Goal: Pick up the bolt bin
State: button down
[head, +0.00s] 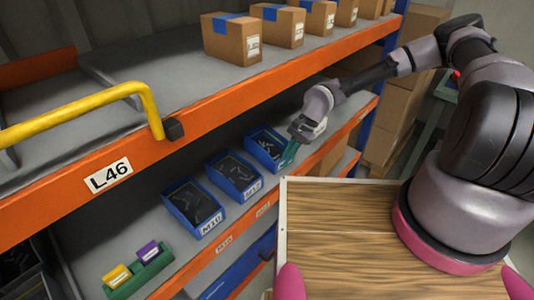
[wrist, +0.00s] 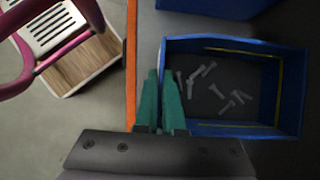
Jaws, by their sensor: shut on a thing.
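A blue bolt bin (head: 265,148) is the farthest of three blue bins on the lower shelf. In the wrist view the bin (wrist: 296,95) is open-topped, with several grey bolts (wrist: 235,97) loose on its dark floor. My gripper (head: 289,154) is at the bin's front, aisle-side edge. In the wrist view its green fingers (wrist: 160,85) are close together and shut on the bin's front wall. The fingers hide part of that wall and any front label. The bin looks level; I cannot tell whether it is clear of the shelf.
Two more blue bins, marked M12 (head: 235,176) and M10 (head: 194,206), stand nearer on the shelf. Yellow and purple small boxes (head: 133,262) sit on a green holder. An orange upper beam (head: 215,120) overhangs, with cardboard boxes (head: 231,38) above. My wooden deck (head: 345,230) is bare.

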jog(key=shift+r, duration=1.75)
jog(key=s+d, duration=1.1)
jog(key=d, duration=0.3)
jog(key=shift+d, duration=0.1)
jog(key=shift+d, duration=0.1)
